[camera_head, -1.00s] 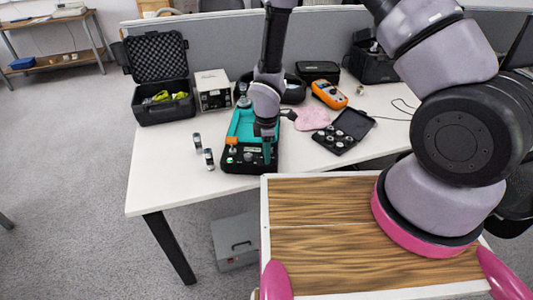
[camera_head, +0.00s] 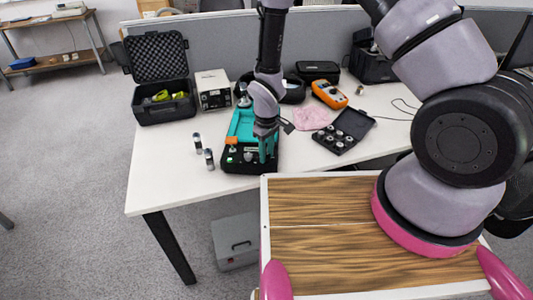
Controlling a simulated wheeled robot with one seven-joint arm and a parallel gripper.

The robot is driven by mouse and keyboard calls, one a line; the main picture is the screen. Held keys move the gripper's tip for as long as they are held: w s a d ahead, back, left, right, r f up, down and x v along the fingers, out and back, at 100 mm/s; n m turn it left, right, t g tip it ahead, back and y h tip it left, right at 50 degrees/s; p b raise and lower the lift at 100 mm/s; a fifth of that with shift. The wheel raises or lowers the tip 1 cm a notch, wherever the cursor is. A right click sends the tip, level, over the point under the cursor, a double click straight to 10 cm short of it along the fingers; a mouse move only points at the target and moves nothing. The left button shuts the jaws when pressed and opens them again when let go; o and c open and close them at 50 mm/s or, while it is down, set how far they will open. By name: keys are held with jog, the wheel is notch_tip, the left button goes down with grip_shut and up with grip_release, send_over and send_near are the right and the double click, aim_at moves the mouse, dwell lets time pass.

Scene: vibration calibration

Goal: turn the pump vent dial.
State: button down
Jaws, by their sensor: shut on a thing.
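A teal and black pump unit (camera_head: 240,122) sits on the white table, with small knobs and an orange part (camera_head: 232,140) on its front panel. My gripper (camera_head: 267,152) points straight down at the right part of that panel. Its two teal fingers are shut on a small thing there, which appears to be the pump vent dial. The dial itself is hidden by the fingers, so its angle cannot be told.
Two small cylinders (camera_head: 209,158) stand left of the unit. A grey box (camera_head: 213,90) and an open black case (camera_head: 163,105) are behind left. An open case of small parts (camera_head: 338,138), a pink cloth (camera_head: 311,117) and an orange multimeter (camera_head: 329,94) lie right.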

aim_at(267, 155)
jog(key=shift+m, duration=0.6)
jog(key=c, duration=0.6)
grip_release()
notch_tip(267, 155, up, 11)
